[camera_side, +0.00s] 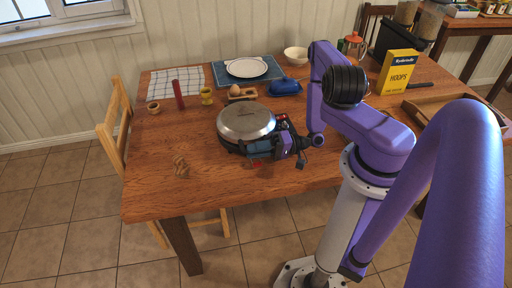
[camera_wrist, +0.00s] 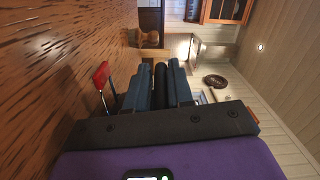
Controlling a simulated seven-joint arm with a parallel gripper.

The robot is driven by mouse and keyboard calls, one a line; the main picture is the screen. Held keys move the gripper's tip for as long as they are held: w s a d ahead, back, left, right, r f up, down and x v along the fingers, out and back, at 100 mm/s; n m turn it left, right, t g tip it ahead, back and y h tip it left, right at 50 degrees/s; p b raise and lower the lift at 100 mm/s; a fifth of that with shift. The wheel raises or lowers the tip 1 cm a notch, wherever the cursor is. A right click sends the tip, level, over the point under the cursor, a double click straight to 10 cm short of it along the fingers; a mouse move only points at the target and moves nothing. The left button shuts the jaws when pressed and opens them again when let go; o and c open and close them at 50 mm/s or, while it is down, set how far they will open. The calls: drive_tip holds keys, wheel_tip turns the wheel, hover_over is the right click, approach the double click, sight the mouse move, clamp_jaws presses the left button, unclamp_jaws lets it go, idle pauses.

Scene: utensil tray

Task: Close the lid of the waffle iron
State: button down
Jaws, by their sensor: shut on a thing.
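The waffle iron (camera_side: 245,122) stands near the middle of the wooden table. Its round, silvery lid lies flat and low over the dark base, and it looks shut; any small gap is hidden on the gripper side. My gripper (camera_side: 262,148) is low at the right front of the iron, reaching in from the right. In the wrist view, the two blue fingers of my gripper (camera_wrist: 160,72) are shut on a black bar, which looks like the waffle iron's handle (camera_wrist: 160,84). A small red part (camera_wrist: 102,75) shows beside the fingers; I cannot tell what it belongs to.
Behind the iron are an egg holder (camera_side: 240,94), a blue butter dish (camera_side: 285,86), a plate (camera_side: 246,67) on a blue mat and a bowl (camera_side: 296,56). A red cylinder (camera_side: 178,95) stands back left. A yellow box (camera_side: 398,72) stands right. The table's front left is mostly clear.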

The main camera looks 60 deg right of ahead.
drive_tip(key=shift+w+d+f, duration=0.1)
drive_tip(key=shift+d+f, duration=0.05)
drive_tip(key=shift+f, duration=0.05)
drive_tip(key=c, duration=1.1)
unclamp_jaws()
drive_tip(key=shift+v, duration=3.8)
drive_tip(key=shift+r, duration=0.2)
